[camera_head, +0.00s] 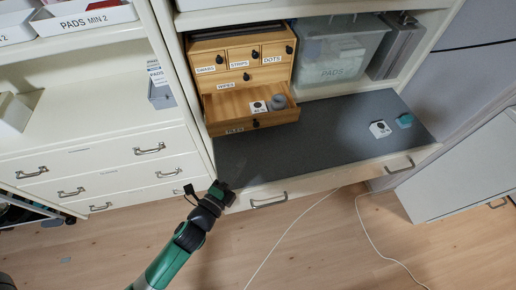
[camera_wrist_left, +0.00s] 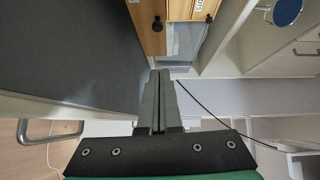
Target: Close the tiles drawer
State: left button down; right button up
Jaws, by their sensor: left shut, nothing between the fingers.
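The small wooden chest (camera_head: 241,64) stands at the left inside the cabinet niche. Its bottom drawer, the tiles drawer (camera_head: 236,129), is pulled out toward me over the dark shelf. The label on its front reads TILES, and a dark round knob sits beside it. A small white labelled square and a grey ring lie inside it. My left gripper (camera_head: 221,192) is at the front left edge of the dark shelf, apart from the drawer and below it in the picture. In the left wrist view its fingers (camera_wrist_left: 158,88) are together and empty. My right gripper is not seen.
The dark pull-out shelf (camera_head: 335,150) is mostly bare. A white square (camera_head: 380,129) and a teal round item (camera_head: 404,120) lie at its right. A clear PADS box (camera_head: 335,52) stands right of the chest. A cabinet post rises just left of the drawer.

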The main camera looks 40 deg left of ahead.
pick_arm(q)
jog(key=a+x, duration=0.3)
jog(key=x, duration=1)
jog(key=shift+s+b, duration=0.35)
